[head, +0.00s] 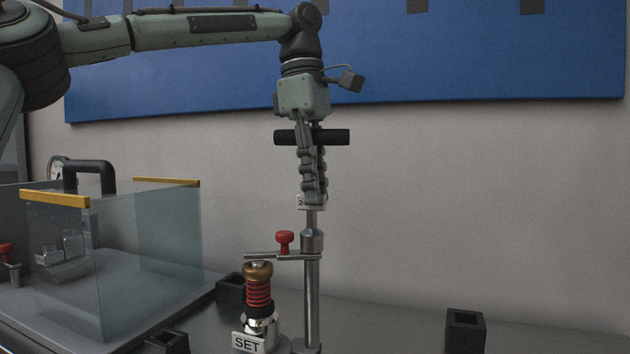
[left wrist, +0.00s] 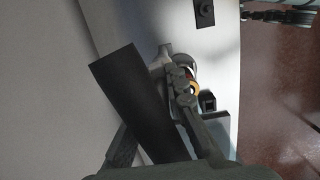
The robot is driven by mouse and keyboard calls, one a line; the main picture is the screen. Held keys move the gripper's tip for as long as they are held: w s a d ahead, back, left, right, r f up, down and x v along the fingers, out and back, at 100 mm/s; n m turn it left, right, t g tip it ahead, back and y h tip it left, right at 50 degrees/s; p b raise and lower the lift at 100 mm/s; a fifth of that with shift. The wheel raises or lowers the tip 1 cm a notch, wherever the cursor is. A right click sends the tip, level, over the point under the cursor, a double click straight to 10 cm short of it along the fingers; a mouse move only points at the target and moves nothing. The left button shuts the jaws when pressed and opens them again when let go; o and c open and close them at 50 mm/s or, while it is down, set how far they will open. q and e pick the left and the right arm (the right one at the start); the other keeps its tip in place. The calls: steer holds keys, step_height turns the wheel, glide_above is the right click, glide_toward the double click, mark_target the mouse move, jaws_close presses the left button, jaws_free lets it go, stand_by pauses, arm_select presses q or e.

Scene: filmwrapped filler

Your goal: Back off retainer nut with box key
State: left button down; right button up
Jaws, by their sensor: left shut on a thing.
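My left gripper (head: 312,190) points straight down and is shut on a box key. A white tag starting with "2" hangs at the fingertips. The key's steel shaft (head: 311,220) lines up with an upright steel post (head: 312,290); I cannot tell whether they touch. Left of the post stands a fitting with a brass top (head: 258,270), a red spring (head: 258,292), a shiny nut-like base (head: 262,327) and a "SET" label (head: 247,343).
A flat steel arm with a red knob (head: 285,238) reaches from the post over the fitting. Black square holders (head: 465,332) stand on the bench. A clear guard box (head: 150,255) with yellow edges and a black handle stands left. The bench right of the post is mostly clear.

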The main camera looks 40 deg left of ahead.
mark_target(315, 142)
arm_select(q)
steer(key=n, duration=0.3)
steer(key=shift+n, duration=0.7)
steer(key=shift+w+n+t, duration=0.1)
steer(key=shift+n+t, duration=0.2)
steer(key=shift+n, duration=0.6)
steer(key=n, duration=0.3)
steer(key=shift+a+y, duration=0.1)
steer(key=shift+y, duration=0.3)
steer(key=shift+r+m, duration=0.1)
steer(key=shift+m, duration=0.2)
steer(key=shift+r, duration=2.95)
